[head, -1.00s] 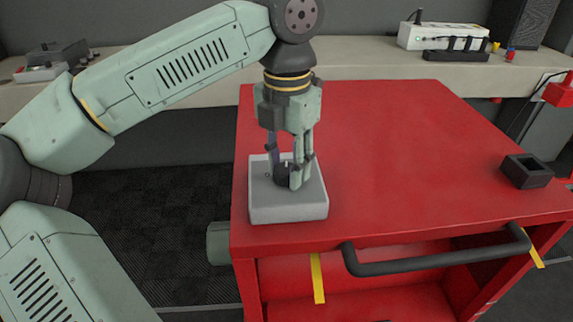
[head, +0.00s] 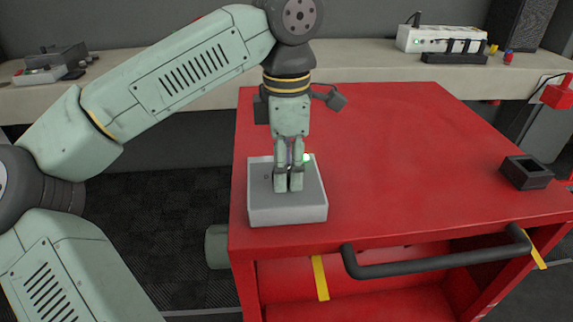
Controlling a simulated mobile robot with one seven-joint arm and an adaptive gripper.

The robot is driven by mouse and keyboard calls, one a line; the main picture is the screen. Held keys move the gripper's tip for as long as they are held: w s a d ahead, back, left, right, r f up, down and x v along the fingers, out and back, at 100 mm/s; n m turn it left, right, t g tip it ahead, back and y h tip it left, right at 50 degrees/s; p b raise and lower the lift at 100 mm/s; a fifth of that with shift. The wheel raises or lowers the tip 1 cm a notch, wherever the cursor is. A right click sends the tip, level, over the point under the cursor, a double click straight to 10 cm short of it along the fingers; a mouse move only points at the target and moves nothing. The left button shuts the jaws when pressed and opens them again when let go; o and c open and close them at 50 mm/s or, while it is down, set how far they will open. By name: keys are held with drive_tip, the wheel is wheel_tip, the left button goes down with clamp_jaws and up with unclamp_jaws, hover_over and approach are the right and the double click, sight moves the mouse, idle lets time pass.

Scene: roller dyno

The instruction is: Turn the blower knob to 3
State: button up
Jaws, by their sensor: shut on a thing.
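The grey control box (head: 288,212) sits on the near left corner of the red cart top. My gripper (head: 289,182) points straight down over the middle of the box, with its fingers shut on the blower knob. The knob is hidden behind the fingers, so its pointer and setting cannot be read. A small green light (head: 307,158) glows at the box's back right. A faint mark shows on the box top left of the fingers; the other markings are hidden or too small to read.
The red cart top (head: 420,165) is clear right of the box, apart from a small dark open holder (head: 526,172) at the right edge. A black handle (head: 440,262) runs along the cart's front. A bench (head: 375,62) with equipment stands behind.

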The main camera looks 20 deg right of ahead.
drive_tip(key=shift+m, duration=0.5)
drive_tip(key=o, duration=1.1)
drive_tip(key=shift+o, duration=0.2)
wheel_tip(320, 180, up, 12)
idle(0.3)
